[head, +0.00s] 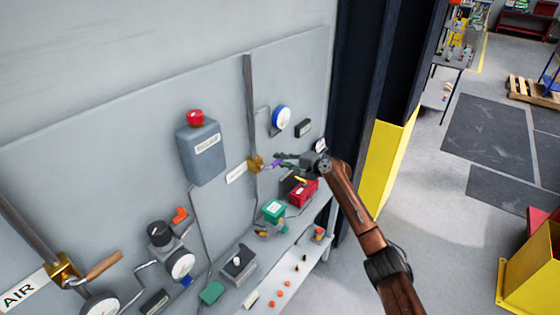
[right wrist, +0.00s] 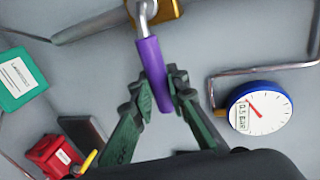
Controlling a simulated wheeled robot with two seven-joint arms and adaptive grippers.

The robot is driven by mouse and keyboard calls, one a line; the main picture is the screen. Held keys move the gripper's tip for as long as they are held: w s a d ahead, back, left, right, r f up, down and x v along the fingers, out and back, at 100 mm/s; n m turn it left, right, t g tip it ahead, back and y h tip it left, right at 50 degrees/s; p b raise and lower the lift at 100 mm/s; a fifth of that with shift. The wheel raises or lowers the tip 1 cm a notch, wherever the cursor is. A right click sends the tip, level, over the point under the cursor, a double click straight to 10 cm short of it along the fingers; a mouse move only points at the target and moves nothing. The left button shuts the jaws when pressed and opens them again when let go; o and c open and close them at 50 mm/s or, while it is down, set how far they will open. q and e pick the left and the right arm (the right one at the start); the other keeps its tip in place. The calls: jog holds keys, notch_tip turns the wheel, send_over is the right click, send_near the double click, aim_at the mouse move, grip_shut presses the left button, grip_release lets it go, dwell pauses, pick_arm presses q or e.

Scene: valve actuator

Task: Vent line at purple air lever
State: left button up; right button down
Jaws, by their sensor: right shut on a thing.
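The purple air lever (right wrist: 151,66) hangs from a brass valve body (right wrist: 165,10) in the right wrist view. My right gripper (right wrist: 167,88) has its green fingers on either side of the lever's free end and is shut on it. In the head view the brass valve (head: 256,163) sits on a vertical pipe, and a bit of the purple lever (head: 277,163) shows beside my right gripper (head: 285,158). A round gauge with a blue rim (right wrist: 259,107) is at the right of the wrist view; its dial reads in bar. My left gripper is not in view.
A red box (head: 304,192) and a green box (head: 274,210) are below the lever. A grey box with a red button (head: 196,118) is left of the pipe. Another brass valve with an orange-brown handle (head: 100,266) is lower left. A dark post stands right of the panel.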

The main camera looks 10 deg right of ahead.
jog(key=c, duration=1.9)
grip_release()
jog(key=shift+f, duration=0.1)
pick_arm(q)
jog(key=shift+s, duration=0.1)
pick_arm(e)
jog(key=v, duration=1.2)
